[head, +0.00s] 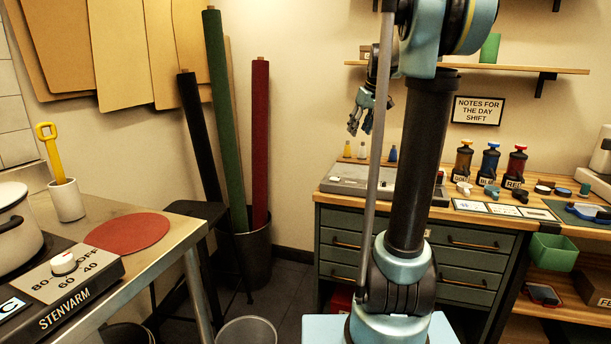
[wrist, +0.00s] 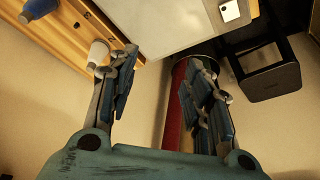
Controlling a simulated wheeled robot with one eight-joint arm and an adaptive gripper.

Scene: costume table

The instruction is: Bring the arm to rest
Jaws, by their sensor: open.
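My gripper (head: 360,113) hangs in the air in the head view, above the back part of the wooden bench and in front of the wall. Its fingers point down and a little to the left. In the wrist view my gripper (wrist: 158,85) has its two fingers spread well apart, with nothing between them. My arm stands in the middle of the head view and hides part of the bench and wall behind it.
A wall shelf (head: 540,69) runs close behind the gripper. Small bottles (head: 391,153) and a grey device (head: 350,180) stand on the bench below. Fabric rolls (head: 260,140) lean in a bin (head: 247,245). A steel table (head: 150,240) with a pot (head: 14,225) stands left.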

